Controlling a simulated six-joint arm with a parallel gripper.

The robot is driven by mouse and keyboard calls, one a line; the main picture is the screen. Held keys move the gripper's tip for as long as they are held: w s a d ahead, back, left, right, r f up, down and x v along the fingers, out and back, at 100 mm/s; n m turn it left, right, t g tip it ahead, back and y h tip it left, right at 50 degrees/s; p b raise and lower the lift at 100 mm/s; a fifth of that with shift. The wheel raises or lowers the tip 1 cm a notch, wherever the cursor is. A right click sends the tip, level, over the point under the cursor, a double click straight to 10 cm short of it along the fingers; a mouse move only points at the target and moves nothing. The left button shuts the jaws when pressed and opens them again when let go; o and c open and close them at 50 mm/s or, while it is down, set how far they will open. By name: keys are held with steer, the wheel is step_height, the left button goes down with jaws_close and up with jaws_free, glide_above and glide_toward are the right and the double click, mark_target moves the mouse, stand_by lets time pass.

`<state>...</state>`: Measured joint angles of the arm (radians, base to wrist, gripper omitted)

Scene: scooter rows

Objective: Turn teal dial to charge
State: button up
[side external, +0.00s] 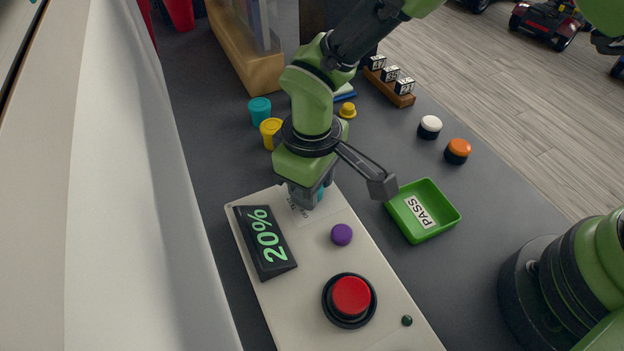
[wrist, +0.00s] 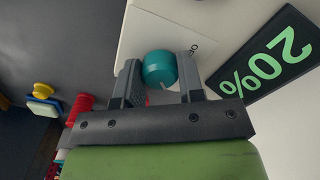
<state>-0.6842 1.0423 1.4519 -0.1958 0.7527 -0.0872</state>
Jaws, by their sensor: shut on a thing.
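The teal dial (wrist: 159,68) sits on the white panel (side external: 310,285) near its far end. In the wrist view it lies between my gripper's two fingers (wrist: 160,82), which are shut on it. In the side view my gripper (side external: 307,198) points down at the panel, and the dial (side external: 320,194) is mostly hidden behind the fingers. A white line shows on the dial's lower edge in the wrist view. The printed label beside the dial is partly covered, so I cannot read its setting. The black display (side external: 264,243) next to the dial reads 20%.
The panel also carries a purple knob (side external: 341,234), a large red button (side external: 351,296) and a small green light (side external: 407,320). Teal (side external: 259,111) and yellow (side external: 270,132) cups stand behind my gripper.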

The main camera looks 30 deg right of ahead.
stand_by(0.3)
steer(key=o, duration=0.9)
steer(key=shift+r, duration=0.1)
step_height(320, 180, up, 10)
steer(key=shift+f, duration=0.1)
steer(key=s+d+r+m+t+y, duration=0.25)
steer(key=d+r+m, duration=0.25)
steer(key=d+r, duration=0.8)
steer(key=s+d+r+m+t, duration=0.1)
steer(key=s+d+m, duration=0.1)
steer(key=s, duration=0.2)
steer(key=s+d+r+m+t, duration=0.1)
steer(key=s+d+t, duration=0.1)
steer(key=s+d, duration=0.1)
steer(key=s+d+r+m+t, duration=0.1)
steer(key=s+d+m, duration=0.1)
steer(key=s, duration=0.3)
steer(key=shift+s+d+r+m+t+h, duration=0.25)
steer(key=shift+d+m+t, duration=0.1)
steer(key=shift+d, duration=0.2)
